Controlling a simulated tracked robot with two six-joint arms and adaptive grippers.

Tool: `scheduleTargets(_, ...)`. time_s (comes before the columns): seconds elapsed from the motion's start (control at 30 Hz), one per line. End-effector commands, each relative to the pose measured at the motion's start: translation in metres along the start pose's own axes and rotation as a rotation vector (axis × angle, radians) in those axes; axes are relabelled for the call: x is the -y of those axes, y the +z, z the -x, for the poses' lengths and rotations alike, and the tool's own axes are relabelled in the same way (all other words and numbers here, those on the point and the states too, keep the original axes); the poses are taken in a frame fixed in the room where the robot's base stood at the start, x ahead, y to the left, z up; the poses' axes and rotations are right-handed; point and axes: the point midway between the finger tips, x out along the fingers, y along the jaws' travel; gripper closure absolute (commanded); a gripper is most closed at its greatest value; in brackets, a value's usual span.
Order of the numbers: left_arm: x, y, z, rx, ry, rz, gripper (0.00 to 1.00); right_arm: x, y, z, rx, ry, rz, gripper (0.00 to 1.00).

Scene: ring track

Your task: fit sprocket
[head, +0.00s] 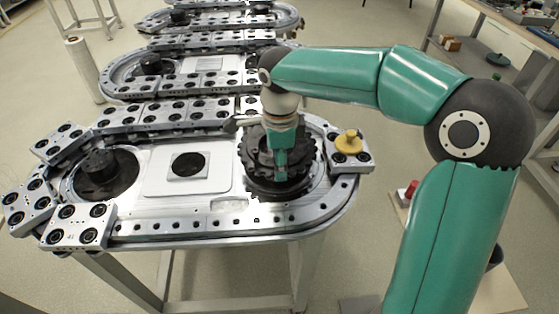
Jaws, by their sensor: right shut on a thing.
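The sprocket (253,165) is a black toothed wheel at the right end of the nearest ring track (210,228). My right gripper (281,170) points down over it from above and is shut on it near its middle. The sprocket looks level, around the right hub position. I cannot tell whether it rests fully down, as the gripper hides its centre. A black hub (102,168) stands bare in the round recess at the left end. My left gripper is not in view.
Grey carriages (80,225) with black rollers line the track's back and left side. A yellow knob (349,141) sits on a carriage just right of the sprocket. More ring tracks (190,65) stand behind. A red-topped item (411,188) is at lower right.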

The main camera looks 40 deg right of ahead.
Motion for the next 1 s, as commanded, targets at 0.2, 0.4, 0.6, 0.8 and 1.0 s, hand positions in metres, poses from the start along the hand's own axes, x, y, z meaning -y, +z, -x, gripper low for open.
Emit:
scheduleTargets(0.2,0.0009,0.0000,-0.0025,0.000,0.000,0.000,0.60,0.0010,0.0001,-0.0021,0.002,-0.005,-0.001,1.00)
scheduleTargets(0.4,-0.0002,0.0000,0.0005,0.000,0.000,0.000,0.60,0.0008,0.0000,0.0011,0.002,-0.004,-0.001,1.00)
scheduleTargets(0.6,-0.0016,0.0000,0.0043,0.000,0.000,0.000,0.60,0.0010,0.0001,0.0062,0.002,-0.005,-0.001,1.00)
scheduleTargets(0.8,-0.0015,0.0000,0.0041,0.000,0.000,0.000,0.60,0.0011,0.0001,0.0062,0.002,-0.005,-0.001,1.00)
scheduleTargets(1.0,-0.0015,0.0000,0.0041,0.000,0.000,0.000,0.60,0.0009,0.0001,0.0059,0.002,-0.004,-0.001,0.29)
